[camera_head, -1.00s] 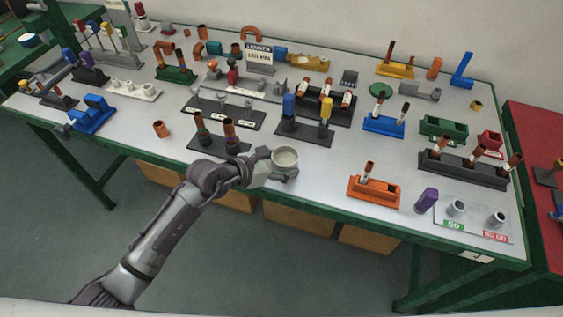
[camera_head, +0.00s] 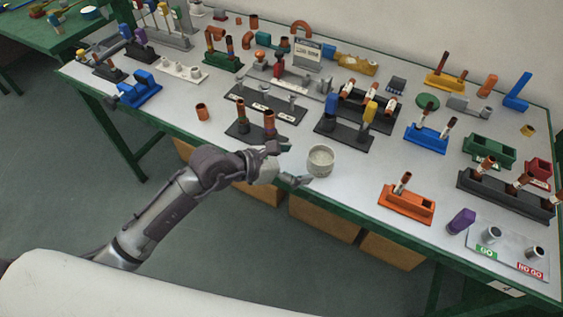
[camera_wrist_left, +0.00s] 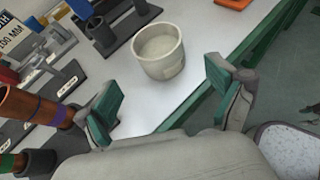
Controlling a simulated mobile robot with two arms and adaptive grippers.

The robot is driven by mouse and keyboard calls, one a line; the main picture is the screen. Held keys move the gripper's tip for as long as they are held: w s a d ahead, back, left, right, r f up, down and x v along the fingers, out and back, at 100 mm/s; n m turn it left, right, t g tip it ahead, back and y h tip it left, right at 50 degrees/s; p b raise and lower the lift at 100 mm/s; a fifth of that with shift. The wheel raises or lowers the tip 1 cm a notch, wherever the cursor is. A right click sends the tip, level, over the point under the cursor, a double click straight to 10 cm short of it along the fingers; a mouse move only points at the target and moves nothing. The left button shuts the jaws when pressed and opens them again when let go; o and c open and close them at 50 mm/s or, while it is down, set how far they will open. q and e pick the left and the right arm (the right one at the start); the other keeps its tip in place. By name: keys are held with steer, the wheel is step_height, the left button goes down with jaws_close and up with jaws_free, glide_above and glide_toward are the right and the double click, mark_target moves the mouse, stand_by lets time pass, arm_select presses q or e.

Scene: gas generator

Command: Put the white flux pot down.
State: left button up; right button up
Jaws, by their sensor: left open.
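The white flux pot (camera_head: 320,161) stands upright on the white table top (camera_head: 285,196) near its front edge, right of my left gripper. It also shows in the left wrist view (camera_wrist_left: 158,52), just beyond the fingertips. My left gripper (camera_head: 288,164) is open and empty, its fingers apart and pulled back from the pot. The green-padded fingers (camera_wrist_left: 166,93) show in the left wrist view with a gap between them and the pot. My right gripper is not in view.
A dark stand with two copper tubes (camera_head: 252,133) is just behind my left gripper. A dark stand with blue and yellow handles (camera_head: 345,137) stands behind the pot. An orange block (camera_head: 406,205) is to the right. The table between pot and orange block is clear.

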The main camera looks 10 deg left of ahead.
arm_select(q)
steer(key=v, duration=0.5)
stand_by(0.4)
